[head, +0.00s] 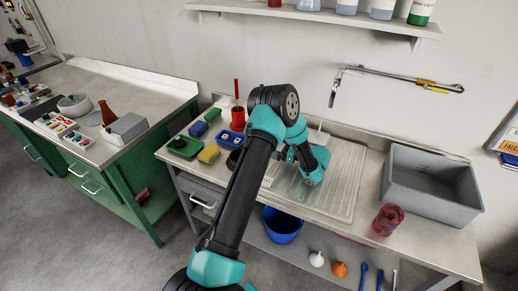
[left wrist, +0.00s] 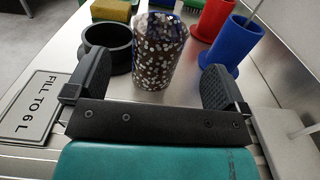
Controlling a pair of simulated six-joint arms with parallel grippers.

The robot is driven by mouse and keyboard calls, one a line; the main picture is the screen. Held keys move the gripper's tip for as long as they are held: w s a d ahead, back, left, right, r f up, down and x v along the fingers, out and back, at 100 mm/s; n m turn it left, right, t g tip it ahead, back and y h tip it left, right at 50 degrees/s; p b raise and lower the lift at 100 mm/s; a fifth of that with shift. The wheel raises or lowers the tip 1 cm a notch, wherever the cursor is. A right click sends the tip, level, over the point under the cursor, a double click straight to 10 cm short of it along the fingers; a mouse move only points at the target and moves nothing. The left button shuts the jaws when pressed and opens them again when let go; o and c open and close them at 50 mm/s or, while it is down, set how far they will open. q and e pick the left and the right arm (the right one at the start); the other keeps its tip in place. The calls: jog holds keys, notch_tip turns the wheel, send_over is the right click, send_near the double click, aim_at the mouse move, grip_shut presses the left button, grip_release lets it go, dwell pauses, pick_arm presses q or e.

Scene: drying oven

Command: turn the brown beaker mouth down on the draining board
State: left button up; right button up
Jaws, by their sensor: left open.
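The brown beaker (left wrist: 158,52), dark with white speckles, stands upright on the steel counter in the left wrist view. My left gripper (left wrist: 156,70) is open, with the beaker just ahead of its fingers and roughly centred between them. I cannot tell whether a finger touches it. In the head view my left arm hides the beaker. The ribbed draining board (head: 343,185) lies to the right of my left gripper there, partly behind the arm. My right gripper is not in view.
A black ring-shaped pot (left wrist: 107,48) stands close left of the beaker. A blue cup (left wrist: 235,45) and a red cup (left wrist: 212,18) stand to its right. A "FILL TO 6 L" plate (left wrist: 40,105) lies nearby. A grey basin (head: 432,190) and red jar (head: 388,220) are right of the board.

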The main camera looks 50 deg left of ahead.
pick_arm(q)
jog(key=shift+x, duration=1.5)
jog(key=shift+x, duration=2.6)
jog(key=shift+f, duration=0.1)
jog(key=c, duration=1)
jog(key=shift+c, duration=0.2)
